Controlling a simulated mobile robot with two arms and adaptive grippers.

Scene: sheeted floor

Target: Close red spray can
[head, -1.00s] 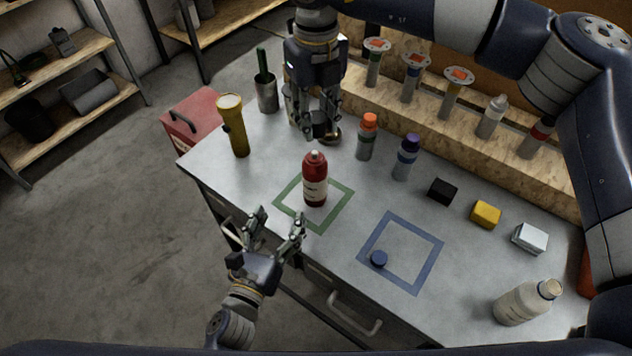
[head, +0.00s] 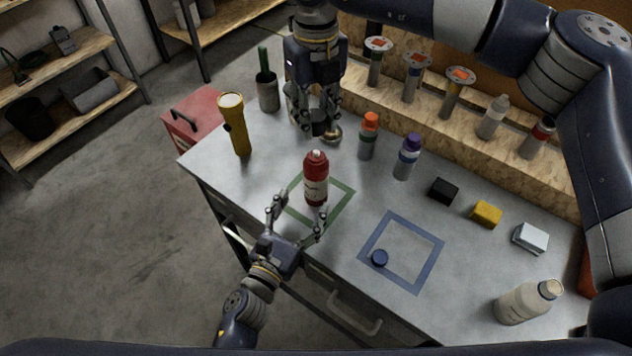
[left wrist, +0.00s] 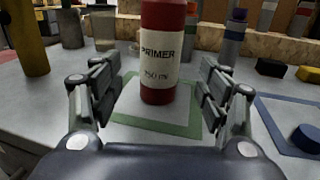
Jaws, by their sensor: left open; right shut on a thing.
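The red spray can (head: 316,188), with a pale label, stands upright inside the green square outline (head: 341,209) on the table. In the left wrist view the can (left wrist: 159,60) shows a label reading "PRIMER", and its top is cut off. My left gripper (head: 298,213) is open at the near side of the can. Its fingers point at the can, one to each side, apart from it. My right gripper (head: 319,118) is shut on a small dark cap-like piece (head: 319,128), above the table behind the can.
A blue cap (head: 379,258) lies in the blue square outline (head: 428,267). A yellow flashlight (head: 238,135) stands at left. Orange-capped (head: 368,140) and purple-capped (head: 406,160) bottles stand behind right. Small blocks (head: 487,213) and a pale bottle (head: 522,303) are further right.

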